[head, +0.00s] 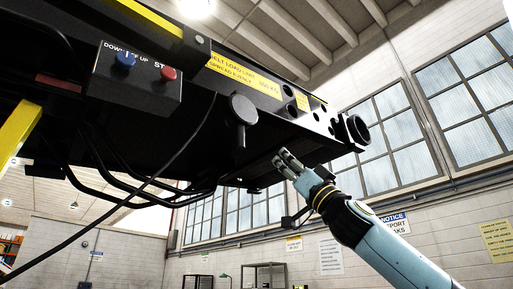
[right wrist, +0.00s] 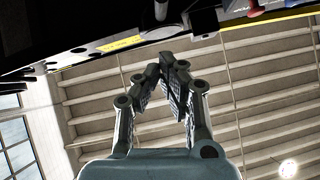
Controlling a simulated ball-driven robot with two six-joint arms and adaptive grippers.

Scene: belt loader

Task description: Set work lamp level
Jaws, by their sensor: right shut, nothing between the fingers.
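No part is labelled as the work lamp, and I cannot tell for sure which part is its control. A dark round knob (head: 241,108) with a short lever pointing down sits on the side of the black loader beam (head: 300,125). A black ring-shaped cylinder (head: 357,128) sticks out near the beam's right end. My right gripper (head: 281,159) is shut and empty, below the beam, to the right of and lower than the knob, apart from it. In the right wrist view the shut fingers (right wrist: 172,68) point up toward the beam's underside. My left gripper is out of view.
A control box (head: 138,78) with a blue and a red button hangs at upper left. Black cables (head: 120,190) loop below the beam. A yellow post (head: 18,130) stands at far left. Open air surrounds my right gripper below the beam.

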